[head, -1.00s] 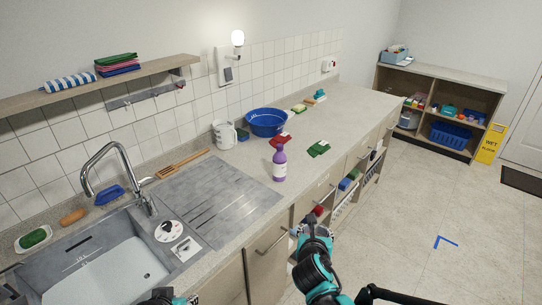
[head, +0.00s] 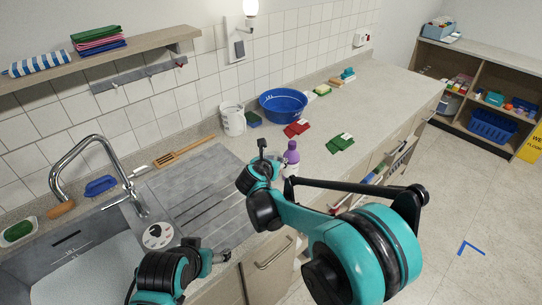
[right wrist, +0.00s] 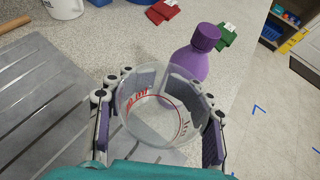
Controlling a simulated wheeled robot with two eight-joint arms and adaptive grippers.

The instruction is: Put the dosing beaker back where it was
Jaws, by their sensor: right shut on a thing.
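The dosing beaker (right wrist: 152,122), clear with red markings, is between the fingers of my right gripper (right wrist: 158,112) in the right wrist view. It is held over the counter's front part, beside the steel drainboard (right wrist: 42,95). In the head view my right gripper (head: 272,158) is at the drainboard's right end, and I cannot make out the beaker there. A purple bottle (right wrist: 190,62) stands just beyond the beaker; it also shows in the head view (head: 292,153). My left gripper (head: 206,252) is low at the sink's front edge, its fingers apart and empty.
A white jug (head: 232,120), a blue basin (head: 284,105), a red cloth (head: 297,128) and a green cloth (head: 341,143) are on the counter. A tap (head: 85,150) rises at the sink.

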